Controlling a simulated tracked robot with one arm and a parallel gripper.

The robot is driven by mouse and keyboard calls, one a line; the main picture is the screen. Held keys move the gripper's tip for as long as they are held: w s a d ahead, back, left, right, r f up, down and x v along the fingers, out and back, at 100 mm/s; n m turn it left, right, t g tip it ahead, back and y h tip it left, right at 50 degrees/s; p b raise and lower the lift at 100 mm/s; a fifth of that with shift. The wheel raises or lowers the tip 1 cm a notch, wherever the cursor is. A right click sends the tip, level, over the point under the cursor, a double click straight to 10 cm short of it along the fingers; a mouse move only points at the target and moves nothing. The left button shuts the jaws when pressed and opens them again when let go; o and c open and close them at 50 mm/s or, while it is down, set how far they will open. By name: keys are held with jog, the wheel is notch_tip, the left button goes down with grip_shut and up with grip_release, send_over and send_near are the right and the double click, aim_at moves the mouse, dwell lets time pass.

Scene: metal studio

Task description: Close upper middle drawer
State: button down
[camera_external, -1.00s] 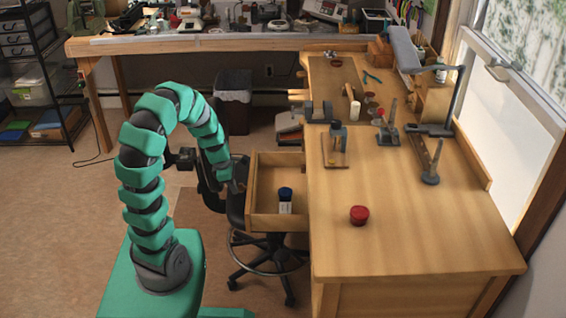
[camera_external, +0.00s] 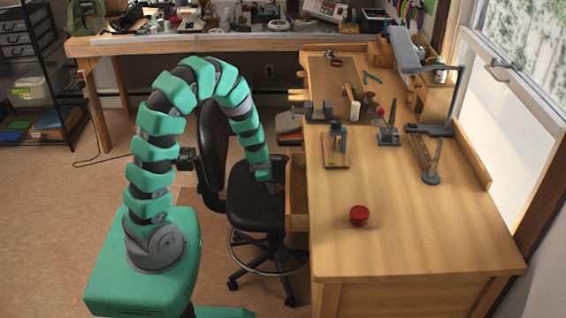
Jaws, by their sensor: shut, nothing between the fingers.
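The wooden drawer (camera_external: 297,196) is on the left side of the workbench (camera_external: 400,225). Only a short part of it sticks out from the bench. My gripper (camera_external: 275,187) is shut and empty at the drawer's front edge, where it appears to touch it. The fingertips are small and partly hidden against the black chair, so exact contact is hard to tell. The inside of the drawer is mostly hidden.
A black swivel chair (camera_external: 256,208) stands below and beside the drawer. A red round container (camera_external: 359,215) sits on the bench top. Tools and a wooden block (camera_external: 336,150) are farther back. The floor to the left is open.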

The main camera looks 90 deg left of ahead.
jog(key=shift+w, duration=0.15)
dwell(0.4)
jog(key=s+r+p, duration=0.2)
jog(key=s+r, duration=0.4)
jog(key=r, duration=0.3)
jog(key=w+a+f+m+t+b, duration=0.1)
jog(key=w+a+f+b, duration=0.1)
jog(key=w+f+b, duration=0.3)
notch_tip(320, 180, down, 4)
jog(key=shift+w+a+r+t+b, duration=0.2)
jog(key=shift+a+t+b, duration=0.1)
jog(key=shift+b, duration=0.35)
dwell(0.5)
